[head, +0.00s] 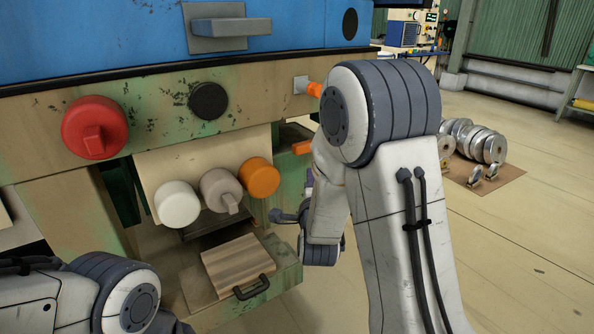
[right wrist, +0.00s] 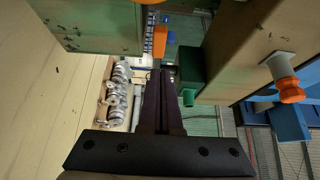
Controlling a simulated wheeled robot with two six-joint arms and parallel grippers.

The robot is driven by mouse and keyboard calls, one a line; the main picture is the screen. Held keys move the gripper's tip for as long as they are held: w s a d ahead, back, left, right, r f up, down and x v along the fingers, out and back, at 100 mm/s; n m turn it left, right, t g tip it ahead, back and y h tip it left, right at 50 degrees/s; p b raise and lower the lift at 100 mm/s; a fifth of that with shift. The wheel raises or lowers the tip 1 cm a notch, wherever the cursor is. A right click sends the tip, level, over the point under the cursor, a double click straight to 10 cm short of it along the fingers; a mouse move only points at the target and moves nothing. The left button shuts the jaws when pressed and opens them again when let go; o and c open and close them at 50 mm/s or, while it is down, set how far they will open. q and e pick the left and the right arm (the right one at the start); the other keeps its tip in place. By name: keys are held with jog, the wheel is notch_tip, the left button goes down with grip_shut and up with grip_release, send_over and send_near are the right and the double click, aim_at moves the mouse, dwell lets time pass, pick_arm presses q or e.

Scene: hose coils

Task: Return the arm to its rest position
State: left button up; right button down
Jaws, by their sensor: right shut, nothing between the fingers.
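My right arm (head: 400,205) rises large in the right-centre of the head view and hides much of what lies behind it. Its gripper is mostly hidden there. In the right wrist view my right gripper (right wrist: 160,76) shows two long dark fingers pressed together with nothing between them. Its tips are clear of the bench parts around them, as far as I can tell. My left arm (head: 120,295) shows at the lower left of the head view; its gripper is out of frame.
A worn workbench carries a red knob (head: 94,127) and white (head: 176,203), grey (head: 220,190) and orange (head: 259,177) cylinders. Metal coils (head: 478,141) lie on the floor mat.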

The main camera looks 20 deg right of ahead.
jog(key=a+n+y, duration=0.1)
jog(key=a, duration=0.2)
jog(key=a+f+n+g+y, duration=0.1)
jog(key=a+n+y, duration=0.1)
jog(key=a+f+n+g+y, duration=0.1)
jog(key=a+n, duration=0.1)
jog(key=a, duration=0.1)
jog(key=shift+s+a+f, duration=0.2)
jog(key=shift+s+a, duration=0.1)
jog(key=s+a+f+n+g+y, duration=0.2)
jog(key=s+a+n+g+y, duration=0.15)
jog(key=s+a+n, duration=0.3)
jog(key=s+a+f+n+g+y, duration=0.2)
jog(key=s+a+n+g, duration=0.2)
jog(key=s+a+n, duration=0.3)
jog(key=s+n+g+h, duration=0.2)
jog(key=s+n+g, duration=0.7)
jog(key=s, duration=1.1)
notch_tip(320, 180, up, 23)
jog(key=n+t+p, duration=0.1)
jog(key=p, duration=2.2)
jog(key=shift+d+n, duration=0.2)
jog(key=shift+n, duration=0.15)
jog(key=shift+w+t, duration=0.1)
jog(key=shift+t, duration=0.15)
